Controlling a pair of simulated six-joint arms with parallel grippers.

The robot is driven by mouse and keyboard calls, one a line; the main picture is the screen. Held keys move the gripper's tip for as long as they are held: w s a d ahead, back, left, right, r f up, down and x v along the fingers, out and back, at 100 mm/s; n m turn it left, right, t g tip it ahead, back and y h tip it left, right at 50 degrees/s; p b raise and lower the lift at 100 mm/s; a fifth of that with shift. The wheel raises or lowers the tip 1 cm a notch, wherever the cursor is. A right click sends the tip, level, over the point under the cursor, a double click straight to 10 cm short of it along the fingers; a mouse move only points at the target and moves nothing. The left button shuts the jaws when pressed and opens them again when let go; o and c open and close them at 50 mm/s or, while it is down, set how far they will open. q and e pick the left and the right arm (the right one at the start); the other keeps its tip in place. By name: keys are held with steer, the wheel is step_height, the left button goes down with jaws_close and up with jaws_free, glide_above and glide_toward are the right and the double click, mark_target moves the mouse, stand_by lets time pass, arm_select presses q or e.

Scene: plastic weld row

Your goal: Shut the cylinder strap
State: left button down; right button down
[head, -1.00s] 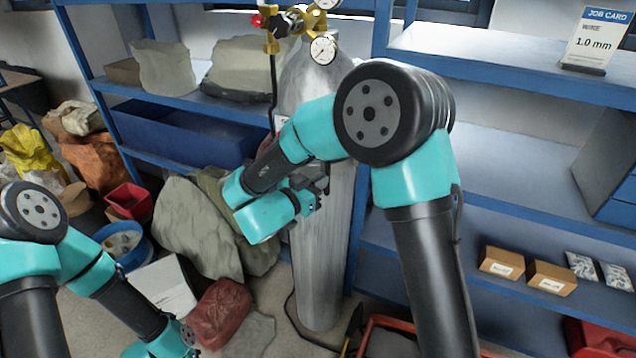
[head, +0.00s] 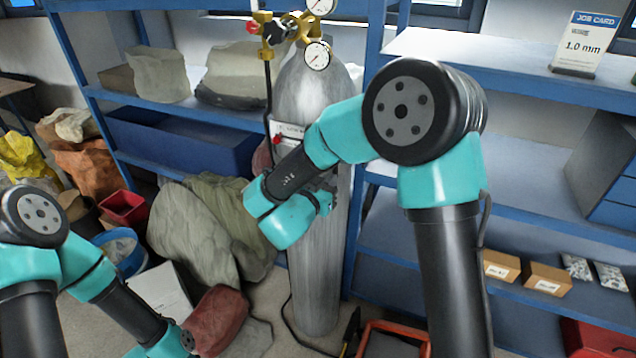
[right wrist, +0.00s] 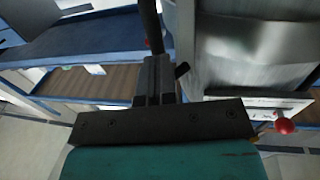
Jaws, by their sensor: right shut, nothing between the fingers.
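The tall grey gas cylinder (head: 314,265) stands upright between the blue shelves, with brass valves and gauges on top. A pale plate or band with a red knob (head: 277,140) crosses its upper body, partly hidden by my right arm. I cannot tell whether this is the strap or whether it is fastened. My right gripper (head: 326,200) is in front of the cylinder's middle, shut and empty. In the right wrist view the shut fingers (right wrist: 154,78) are beside the cylinder (right wrist: 250,50), and the red knob (right wrist: 285,126) shows at right. My left gripper is out of view.
A black hose (head: 268,95) hangs down the cylinder's left side. Grey-green sacks (head: 195,230) and a red bag (head: 218,318) lie at left. Blue shelves (head: 480,65) rise at right, with small cardboard boxes (head: 546,279). A red frame (head: 395,326) is at bottom.

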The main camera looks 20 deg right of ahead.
steer(key=shift+w+d, duration=0.15)
steer(key=shift+d, duration=0.15)
steer(key=shift+r, duration=0.1)
steer(key=v, duration=1.4)
steer(key=shift+a, duration=0.45)
